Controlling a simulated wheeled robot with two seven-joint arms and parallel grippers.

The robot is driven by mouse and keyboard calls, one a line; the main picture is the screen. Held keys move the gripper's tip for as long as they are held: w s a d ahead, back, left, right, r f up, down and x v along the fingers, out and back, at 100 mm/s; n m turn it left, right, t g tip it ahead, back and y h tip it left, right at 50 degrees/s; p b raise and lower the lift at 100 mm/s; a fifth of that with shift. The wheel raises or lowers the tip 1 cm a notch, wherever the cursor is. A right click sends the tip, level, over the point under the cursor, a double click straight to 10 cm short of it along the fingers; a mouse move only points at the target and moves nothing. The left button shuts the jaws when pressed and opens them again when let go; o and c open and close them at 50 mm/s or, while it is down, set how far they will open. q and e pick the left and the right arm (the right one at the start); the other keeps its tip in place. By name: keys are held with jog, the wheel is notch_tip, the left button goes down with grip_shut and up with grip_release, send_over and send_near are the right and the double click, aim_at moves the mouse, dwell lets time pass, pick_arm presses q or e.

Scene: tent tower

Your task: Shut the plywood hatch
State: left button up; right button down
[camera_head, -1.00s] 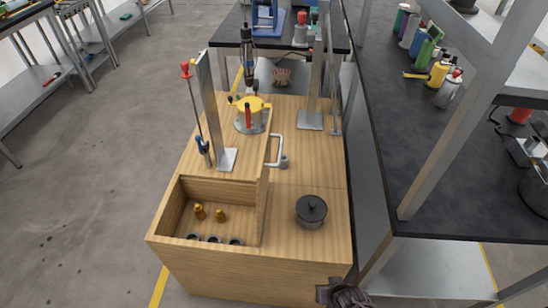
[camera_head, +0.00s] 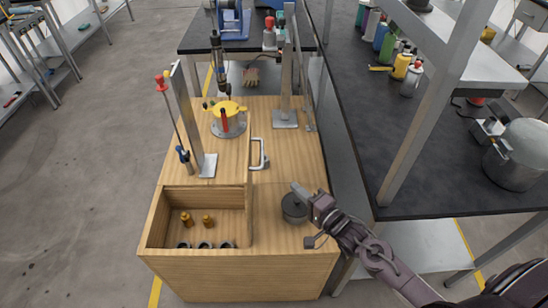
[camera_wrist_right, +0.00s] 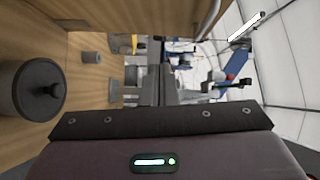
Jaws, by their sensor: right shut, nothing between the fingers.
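The plywood hatch (camera_head: 250,215) stands up nearly edge-on along the right side of the open compartment (camera_head: 150,222) in the wooden cabinet. Its pale handle (camera_head: 260,155) sticks out to the right near the far end. My right gripper (camera_head: 298,190) is shut and empty, to the right of the hatch and apart from it. It covers part of a dark lidded pot (camera_head: 292,211) in the head view. In the right wrist view the fingers (camera_wrist_right: 155,88) point away, with the pot (camera_wrist_right: 40,90) at the left. My left gripper is not in view.
Small brass pieces (camera_head: 207,220) and dark rings lie in the compartment. A metal post (camera_head: 190,120) and a yellow-topped device (camera_head: 227,120) stand behind it. A second post (camera_head: 287,85) stands at the far right. A black bench (camera_head: 400,140) runs along the right.

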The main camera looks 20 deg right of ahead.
jog(key=w+a+r+m+t+y+p, duration=0.1)
jog(key=w+a+r+y+p, duration=0.1)
jog(key=w, duration=0.6)
notch_tip(320, 180, up, 3)
jog(key=shift+a+r+m+y, duration=0.2)
jog(key=shift+a+m+y, duration=0.25)
jog(key=shift+a, duration=0.75)
jog(key=shift+w, duration=0.1)
jog(key=shift+r, duration=0.1)
